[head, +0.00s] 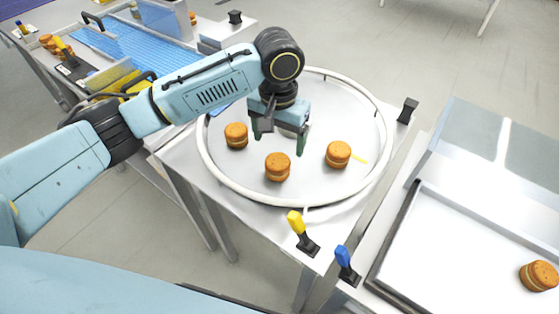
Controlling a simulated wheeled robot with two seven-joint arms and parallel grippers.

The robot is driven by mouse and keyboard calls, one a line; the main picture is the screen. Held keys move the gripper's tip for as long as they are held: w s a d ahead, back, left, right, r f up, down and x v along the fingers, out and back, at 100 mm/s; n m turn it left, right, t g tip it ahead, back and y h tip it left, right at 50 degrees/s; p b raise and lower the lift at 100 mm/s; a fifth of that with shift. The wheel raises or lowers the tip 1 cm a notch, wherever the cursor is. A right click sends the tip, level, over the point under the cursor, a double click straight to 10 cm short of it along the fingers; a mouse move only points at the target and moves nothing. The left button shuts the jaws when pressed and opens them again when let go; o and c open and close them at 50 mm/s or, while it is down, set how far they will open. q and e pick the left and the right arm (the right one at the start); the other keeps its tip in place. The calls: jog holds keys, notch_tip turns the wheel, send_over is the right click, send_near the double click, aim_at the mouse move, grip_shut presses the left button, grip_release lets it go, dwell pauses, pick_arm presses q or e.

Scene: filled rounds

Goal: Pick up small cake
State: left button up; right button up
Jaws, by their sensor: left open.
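Several small round orange-brown cakes with a pale filling line show in the head view. Three lie on the round, rimmed white turntable: a left cake (236,135), a front cake (278,167) and a right cake (338,154). Another cake (539,275) lies on the tray at the right. My left gripper (279,146) is open and points down over the round turntable (235,175), its fingers behind the front cake and between the other two. My right gripper is not in view.
A metal tray (450,245) with a raised edge stands at the right, mostly bare. A yellow-handled clamp (296,223) and a blue-handled clamp (343,257) stand at the table's front edge. A blue belt (140,45) and more cakes (50,42) are at the upper left.

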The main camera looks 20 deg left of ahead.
aim_at(277, 160)
pick_arm(q)
notch_tip(277, 160, down, 4)
jog(key=shift+s, duration=0.1)
jog(key=shift+f, duration=0.25)
jog(key=f, duration=0.2)
jog(key=f+b, duration=0.1)
jog(key=f, duration=0.1)
jog(key=shift+w+a+f, duration=0.15)
jog(key=shift+w, duration=0.05)
jog(key=shift+f, duration=0.4)
jog(key=c, duration=0.8)
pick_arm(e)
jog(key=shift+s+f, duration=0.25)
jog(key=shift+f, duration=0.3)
